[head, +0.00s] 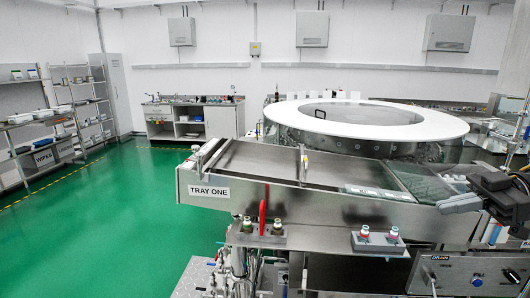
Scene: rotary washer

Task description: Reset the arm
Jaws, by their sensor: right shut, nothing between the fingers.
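My right gripper (442,207) comes in from the right edge, with its dark wrist behind it. Its fingers are shut and empty, pointing left over the right end of the steel tray (250,160) labelled TRAY ONE. From this one view I cannot tell whether the fingertips touch the tray's rim. My left arm and gripper are not in view.
A round washer with a white ring top (285,112) stands behind the tray. Small capped vials in grey holders (377,241) sit below the tray front. A control box marked DRAIN (465,272) is at lower right. Green floor (110,215) is clear at left.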

